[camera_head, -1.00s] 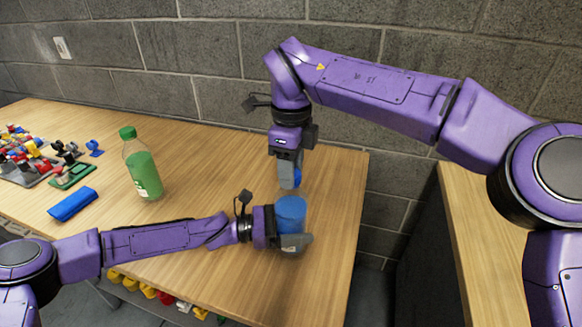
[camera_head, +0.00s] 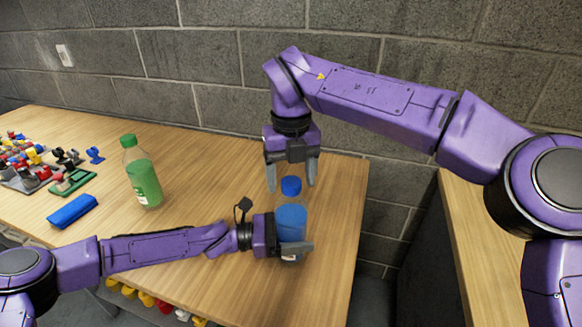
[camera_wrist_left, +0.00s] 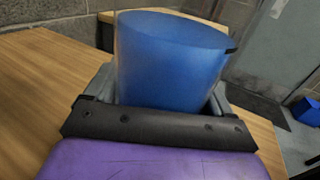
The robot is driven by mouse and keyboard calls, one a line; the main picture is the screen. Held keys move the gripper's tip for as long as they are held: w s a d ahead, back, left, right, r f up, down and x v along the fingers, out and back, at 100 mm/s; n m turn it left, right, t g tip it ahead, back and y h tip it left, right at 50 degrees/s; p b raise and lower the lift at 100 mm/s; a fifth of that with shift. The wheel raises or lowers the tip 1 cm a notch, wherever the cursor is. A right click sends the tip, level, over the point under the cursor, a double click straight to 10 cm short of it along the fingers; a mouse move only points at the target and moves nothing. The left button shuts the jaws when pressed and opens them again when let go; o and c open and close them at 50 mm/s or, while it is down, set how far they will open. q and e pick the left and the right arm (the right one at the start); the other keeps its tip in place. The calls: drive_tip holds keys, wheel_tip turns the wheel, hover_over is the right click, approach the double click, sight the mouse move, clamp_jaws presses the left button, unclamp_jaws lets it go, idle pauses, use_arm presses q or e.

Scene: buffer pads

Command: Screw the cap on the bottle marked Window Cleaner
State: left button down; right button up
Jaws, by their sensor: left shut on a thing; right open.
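A clear bottle with blue liquid (camera_head: 291,222) stands upright near the right end of the table in the head view. My left gripper (camera_head: 298,240) is shut on its lower body from the left. In the left wrist view the bottle's blue liquid (camera_wrist_left: 168,62) fills the space between the fingers; its top is cut off. A blue cap (camera_head: 291,186) sits at the top of the bottle's neck. My right gripper (camera_head: 290,184) points down from above, open, with one finger on each side of the cap and gaps between. I cannot read any label.
A green bottle with a green cap (camera_head: 143,175) stands to the left. A blue case (camera_head: 72,211) and several small coloured toy pieces (camera_head: 30,165) lie further left. A block wall (camera_head: 220,60) stands behind the table. The table between the two bottles is clear.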

use_arm(q)
unclamp_jaws()
drive_tip(key=a, duration=0.3)
drive_tip(key=a+b, duration=0.1)
drive_tip(key=a, duration=0.2)
drive_tip(key=s+a, duration=0.1)
drive_tip(key=a, duration=0.2)
drive_tip(key=shift+a+b, duration=0.25)
drive_tip(key=shift+b, duration=0.05)
drive_tip(key=shift+s+a, duration=0.1)
drive_tip(key=shift+a, duration=0.4)
use_arm(e)
wheel_tip(320, 180, up, 10)
drive_tip(key=shift+r, duration=0.1)
